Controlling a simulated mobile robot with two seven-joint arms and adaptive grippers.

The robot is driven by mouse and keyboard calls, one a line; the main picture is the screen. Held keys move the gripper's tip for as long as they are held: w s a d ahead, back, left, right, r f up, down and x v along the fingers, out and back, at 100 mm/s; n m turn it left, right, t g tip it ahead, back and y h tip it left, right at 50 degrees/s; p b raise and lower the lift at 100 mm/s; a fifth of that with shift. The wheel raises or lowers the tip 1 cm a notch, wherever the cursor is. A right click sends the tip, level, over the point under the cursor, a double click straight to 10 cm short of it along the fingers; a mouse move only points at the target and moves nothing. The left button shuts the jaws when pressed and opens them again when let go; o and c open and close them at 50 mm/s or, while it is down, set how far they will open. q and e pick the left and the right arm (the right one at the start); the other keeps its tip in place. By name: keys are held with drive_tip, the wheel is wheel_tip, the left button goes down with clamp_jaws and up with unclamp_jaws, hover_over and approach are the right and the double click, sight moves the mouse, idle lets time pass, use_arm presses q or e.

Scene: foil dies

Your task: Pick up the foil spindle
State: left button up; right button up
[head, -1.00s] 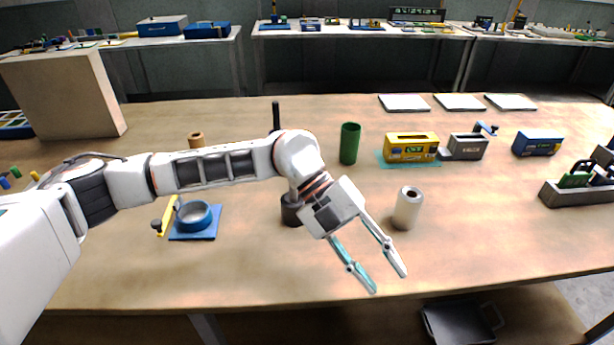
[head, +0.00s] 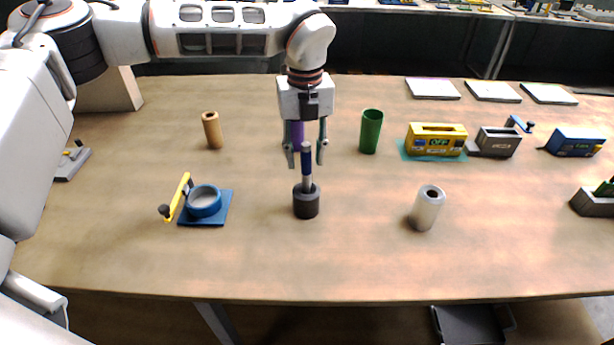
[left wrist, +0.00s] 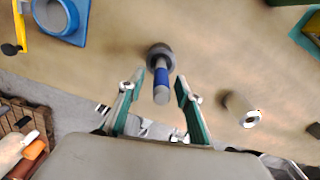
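An upright spindle (head: 307,182), which I take for the foil spindle, stands on the table. It has a wide black base, a silver shaft and a dark blue band. My left gripper (head: 306,155) is open and points down, a finger on either side of the upper shaft. I see no finger pressed on it. In the left wrist view the spindle (left wrist: 161,80) lies between the open fingers of the left gripper (left wrist: 160,82), its tip towards the camera. My right gripper is not in view.
A silver roll (head: 427,208) stands to the right. A green cylinder (head: 371,132), a purple one (head: 293,133) and a brown one (head: 212,131) stand behind. A blue ring fixture (head: 205,202) with a yellow lever sits left. The table front is clear.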

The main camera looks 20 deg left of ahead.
sight(306, 170)
use_arm(q)
wheel_tip(306, 170, down, 5)
drive_tip(key=shift+d+r+p, duration=0.1)
drive_tip(key=shift+d+p, duration=0.05)
drive_tip(key=shift+p, duration=0.3)
clamp_jaws()
